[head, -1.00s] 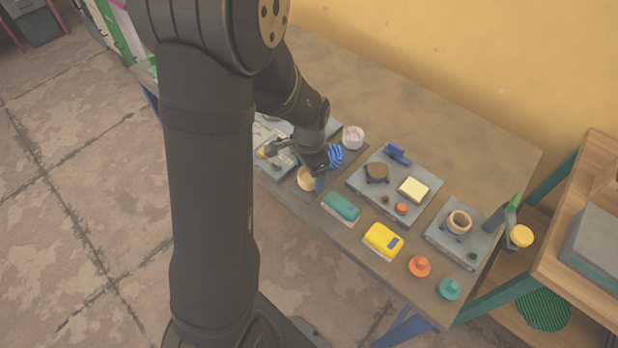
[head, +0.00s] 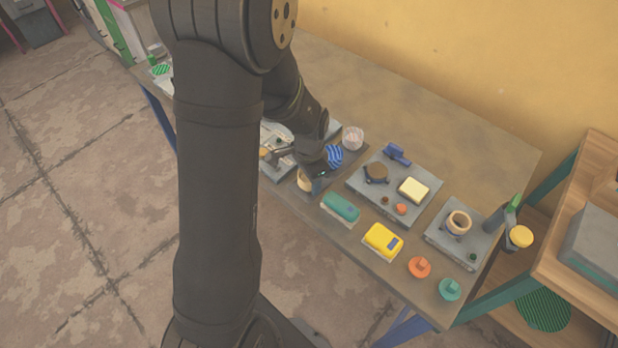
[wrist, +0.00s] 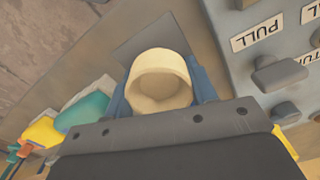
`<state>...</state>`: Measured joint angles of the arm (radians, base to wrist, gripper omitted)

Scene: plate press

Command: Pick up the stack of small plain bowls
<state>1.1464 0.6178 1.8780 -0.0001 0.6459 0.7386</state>
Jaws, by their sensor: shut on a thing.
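The stack of small plain bowls (wrist: 161,80) is cream-coloured and sits between the two blue fingers of my gripper (wrist: 161,92) in the wrist view. I look into the top bowl, and the number of bowls cannot be told. In the head view the stack (head: 304,181) shows near the table's front edge, partly hidden by my gripper (head: 316,178). The gripper is shut on the stack. A dark grey flat patch (wrist: 150,37) lies beside the stack on the table. Whether the stack touches the surface cannot be told.
A blue striped bowl (head: 335,155) and a whitish cup (head: 353,138) stand close behind the gripper. A teal item (head: 341,207) and a yellow item (head: 382,240) lie to the right. A grey panel with knobs and a PULL label (wrist: 258,33) is close beside the gripper.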

